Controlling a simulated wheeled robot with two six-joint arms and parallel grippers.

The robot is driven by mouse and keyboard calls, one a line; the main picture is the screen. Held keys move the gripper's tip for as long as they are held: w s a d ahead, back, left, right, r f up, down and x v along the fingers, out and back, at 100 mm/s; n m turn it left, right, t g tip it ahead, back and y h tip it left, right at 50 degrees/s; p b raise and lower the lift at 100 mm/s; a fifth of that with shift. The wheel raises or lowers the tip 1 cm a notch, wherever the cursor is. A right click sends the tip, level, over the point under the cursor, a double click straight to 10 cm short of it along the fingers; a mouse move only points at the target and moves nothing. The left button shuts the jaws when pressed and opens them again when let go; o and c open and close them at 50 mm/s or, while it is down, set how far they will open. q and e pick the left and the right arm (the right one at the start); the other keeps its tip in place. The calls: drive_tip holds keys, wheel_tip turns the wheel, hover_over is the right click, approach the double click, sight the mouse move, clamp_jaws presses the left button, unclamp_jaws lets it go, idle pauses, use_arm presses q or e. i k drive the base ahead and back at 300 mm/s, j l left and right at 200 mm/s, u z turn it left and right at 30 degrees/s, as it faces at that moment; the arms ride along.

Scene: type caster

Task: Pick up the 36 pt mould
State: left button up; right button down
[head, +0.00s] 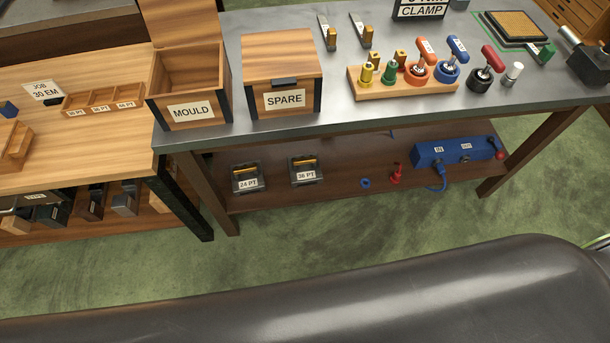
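The 36 pt mould (306,171) is a small dark metal block with a yellow top part and a white "36 PT" label. It sits on the lower wooden shelf under the grey bench. A similar mould labelled 24 PT (248,178) stands to its left on the same shelf. The open wooden box labelled MOULD (190,112) stands on the bench top at the left and looks empty. Neither of my grippers shows in the head view.
A closed SPARE box (283,72) stands beside the MOULD box. A blue power strip (455,151), a red piece (396,173) and a blue ring (365,183) lie on the lower shelf (335,196). A bench leg (206,190) stands left of the moulds.

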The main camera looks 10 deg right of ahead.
sight(304, 170)
drive_tip(key=i+l+u, duration=0.1)
drive_tip(key=l, duration=0.4)
drive_tip(key=i+l+u, duration=0.15)
drive_tip(key=l, duration=0.35)
drive_tip(key=i+l+u, duration=0.1)
drive_tip(key=l, duration=0.45)
drive_tip(key=i+l+u, duration=0.15)
drive_tip(key=l, duration=0.4)
drive_tip(key=i+l+u, duration=0.1)
drive_tip(key=l, duration=0.45)
